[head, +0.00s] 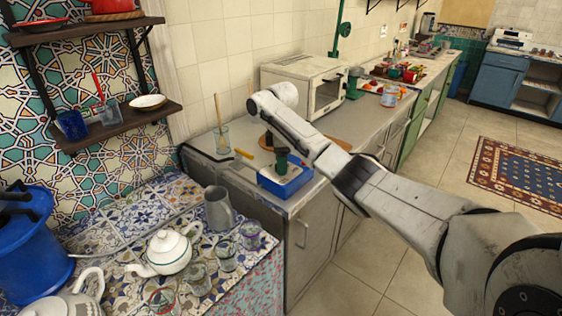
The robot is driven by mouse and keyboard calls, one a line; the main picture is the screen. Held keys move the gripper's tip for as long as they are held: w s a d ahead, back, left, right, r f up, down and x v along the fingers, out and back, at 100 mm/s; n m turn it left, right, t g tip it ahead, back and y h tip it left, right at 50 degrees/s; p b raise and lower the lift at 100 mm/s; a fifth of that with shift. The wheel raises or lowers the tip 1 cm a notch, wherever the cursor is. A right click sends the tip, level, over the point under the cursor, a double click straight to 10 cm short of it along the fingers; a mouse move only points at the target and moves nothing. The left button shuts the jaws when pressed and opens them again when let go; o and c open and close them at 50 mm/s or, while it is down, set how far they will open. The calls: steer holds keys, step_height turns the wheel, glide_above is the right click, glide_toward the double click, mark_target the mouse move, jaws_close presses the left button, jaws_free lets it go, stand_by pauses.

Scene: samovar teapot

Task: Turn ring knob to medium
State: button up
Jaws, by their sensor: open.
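No ring knob can be made out in the head view. A blue round vessel or canister (38,255) with dark parts on top stands at the left edge, partly cut off by the frame. A thin grey tube or cord (135,240) runs from near it across the tiles. My arm (400,200) reaches from the lower right over the grey counter, its far visible end a white rounded link (285,92).
A white teapot (168,252), a grey jug (218,208) and several glasses stand on the tiled surface at lower left. A blue box (287,180) with a dark green item sits on the counter below my arm. A white oven (303,82) stands behind. Floor at right is open.

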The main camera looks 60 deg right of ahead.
steer(key=shift+f, duration=0.25)
steer(key=c, duration=1.1)
steer(key=shift+o, duration=0.2)
